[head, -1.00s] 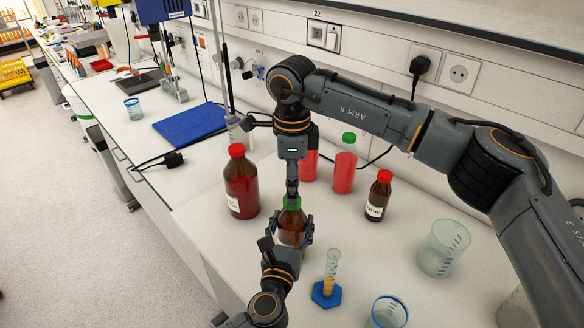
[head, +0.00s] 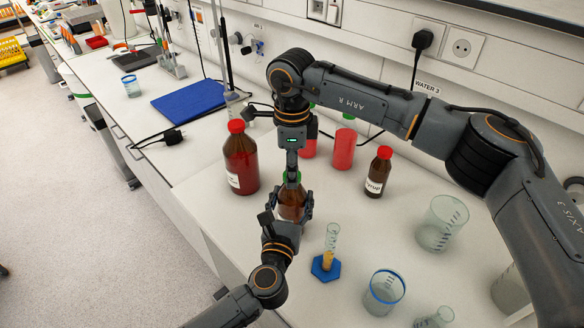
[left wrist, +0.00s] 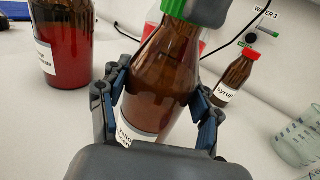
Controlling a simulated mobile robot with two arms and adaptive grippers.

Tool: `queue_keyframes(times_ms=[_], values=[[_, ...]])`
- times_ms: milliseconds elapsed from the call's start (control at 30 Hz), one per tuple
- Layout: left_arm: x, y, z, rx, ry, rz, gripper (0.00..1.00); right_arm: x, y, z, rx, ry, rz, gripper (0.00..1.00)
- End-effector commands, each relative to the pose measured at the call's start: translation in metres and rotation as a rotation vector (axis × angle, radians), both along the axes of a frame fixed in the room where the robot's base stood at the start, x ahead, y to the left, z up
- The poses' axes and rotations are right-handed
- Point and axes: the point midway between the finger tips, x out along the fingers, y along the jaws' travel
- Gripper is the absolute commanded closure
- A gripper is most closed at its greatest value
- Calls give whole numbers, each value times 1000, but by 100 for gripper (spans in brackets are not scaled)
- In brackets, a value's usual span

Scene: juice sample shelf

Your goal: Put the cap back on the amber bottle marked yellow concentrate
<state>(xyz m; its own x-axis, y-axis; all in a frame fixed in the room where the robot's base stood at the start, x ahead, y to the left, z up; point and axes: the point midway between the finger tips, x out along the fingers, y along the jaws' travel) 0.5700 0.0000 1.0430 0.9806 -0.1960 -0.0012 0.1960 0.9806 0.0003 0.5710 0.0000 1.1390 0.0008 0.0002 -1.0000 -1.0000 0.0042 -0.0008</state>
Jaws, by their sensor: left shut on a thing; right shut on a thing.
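The amber bottle (head: 291,206) stands on the bench near its front edge. My left gripper (head: 290,212) is shut around its body. In the left wrist view, the bottle (left wrist: 160,85) is between both fingers (left wrist: 160,105), with its white label (left wrist: 135,135) partly hidden and hard to read. A green cap (head: 291,177) is at the top of the bottle's neck; it also shows in the left wrist view (left wrist: 206,11). My right gripper (head: 292,168) points down from above and is shut on the cap. I cannot tell whether the cap is fully seated.
A large red-capped bottle (head: 241,165) stands to the left. A small syrup bottle (head: 377,176) and a red-filled bottle (head: 342,150) stand behind to the right. A cylinder on a blue base (head: 326,268) and beakers (head: 442,222) (head: 384,292) are close on the right.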

Motion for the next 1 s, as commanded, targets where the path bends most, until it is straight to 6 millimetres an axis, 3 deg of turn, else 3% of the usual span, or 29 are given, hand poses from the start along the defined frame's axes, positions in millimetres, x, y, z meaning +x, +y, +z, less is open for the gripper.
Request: queue_keyframes(times_ms=[133, 167, 300, 667, 767, 1000], values=[[0, 0, 0, 0, 1, 0, 100, 0, 0, 0, 0, -1, -5, 100], [0, 0, 0, 0, 0, 0, 100, 0, 0, 0, 0, -1, -5, 60], [0, 0, 0, 0, 0, 0, 100, 0, 0, 0, 0, -1, -5, 36], [0, 0, 0, 0, 1, 0, 100, 0, 0, 5, 0, -1, -5, 36], [0, 0, 0, 0, 1, 0, 100, 1, 0, 17, 0, -2, -5, 36], [0, 0, 0, 0, 1, 0, 100, 1, 0, 68, 0, -4, -5, 36]])
